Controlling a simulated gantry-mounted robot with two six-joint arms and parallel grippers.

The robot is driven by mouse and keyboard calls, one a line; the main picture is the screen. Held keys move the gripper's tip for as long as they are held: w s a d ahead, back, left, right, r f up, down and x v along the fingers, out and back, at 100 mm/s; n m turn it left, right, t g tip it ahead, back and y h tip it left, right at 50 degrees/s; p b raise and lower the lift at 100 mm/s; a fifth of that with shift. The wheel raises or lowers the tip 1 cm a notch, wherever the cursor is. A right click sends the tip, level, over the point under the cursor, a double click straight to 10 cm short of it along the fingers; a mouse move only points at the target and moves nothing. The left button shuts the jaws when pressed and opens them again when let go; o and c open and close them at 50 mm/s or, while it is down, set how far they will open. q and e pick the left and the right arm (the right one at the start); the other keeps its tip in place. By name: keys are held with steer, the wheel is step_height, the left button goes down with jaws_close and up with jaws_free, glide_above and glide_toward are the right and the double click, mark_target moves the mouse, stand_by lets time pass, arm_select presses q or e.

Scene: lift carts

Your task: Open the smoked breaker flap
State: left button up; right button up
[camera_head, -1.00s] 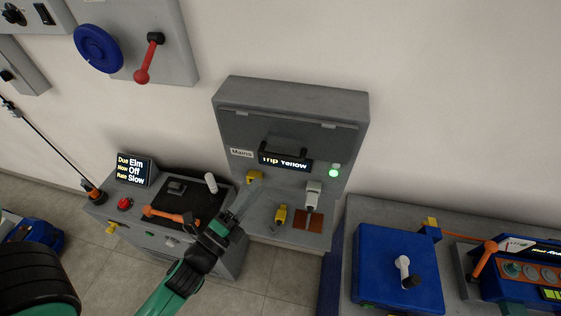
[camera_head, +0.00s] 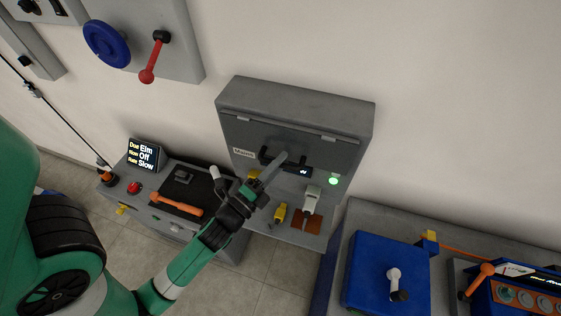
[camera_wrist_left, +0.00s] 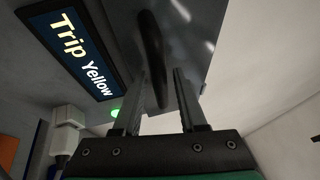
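The smoked breaker flap (camera_head: 300,143) is a dark panel hinged at the top of the grey Mains box. I cannot tell how far it stands off the box. Its black handle (camera_head: 265,156) is on the lower edge; in the left wrist view the handle (camera_wrist_left: 155,60) rises ahead of and between my fingers. My left gripper (camera_head: 272,172) is at the handle, fingers apart, with a gap visible beside the bar. The left wrist view shows its fingers (camera_wrist_left: 163,103) too. The "Trip Yellow" display (camera_wrist_left: 74,50) is partly hidden by the gripper in the head view. My right gripper is out of view.
Below the flap are a yellow switch (camera_head: 280,212), a white switch (camera_head: 311,198) and a lit green lamp (camera_head: 333,181). A cart with an orange handle (camera_head: 176,203) stands left. A blue box (camera_head: 390,270) sits on the right bench. A red lever (camera_head: 153,62) hangs on the wall.

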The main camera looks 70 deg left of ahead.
arm_select(q)
jaws_close()
stand_by(1.2)
